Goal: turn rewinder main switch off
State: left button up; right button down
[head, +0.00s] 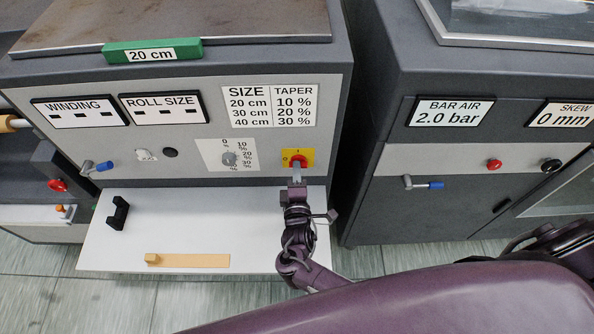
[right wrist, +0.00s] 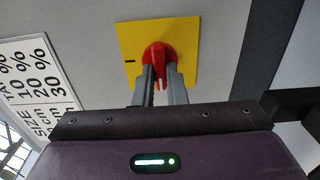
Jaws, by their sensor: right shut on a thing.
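The main switch is a red rotary knob (right wrist: 159,56) on a yellow plate (right wrist: 187,33), on the front panel of the grey cabinet. In the head view, the yellow plate (head: 308,153) sits at the panel's lower right, with the knob partly behind my gripper. My right gripper (head: 297,170) reaches up to it from below. In the right wrist view, the two fingers of my right gripper (right wrist: 162,74) are closed on the knob's grip ridge. An "I" mark shows on the plate's left side in that view. My left gripper is in neither view.
A white shelf (head: 190,215) with a black handle and a tan wooden piece (head: 188,260) juts out below the panel. A dial (head: 229,158) sits left of the switch. A second cabinet (head: 460,150) with a blue-tipped lever (head: 424,184) stands to the right.

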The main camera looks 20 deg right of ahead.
jog(key=c, duration=1.5)
grip_release()
jog(key=shift+o, duration=0.2)
jog(key=b+v, duration=0.1)
jog(key=v, duration=0.7)
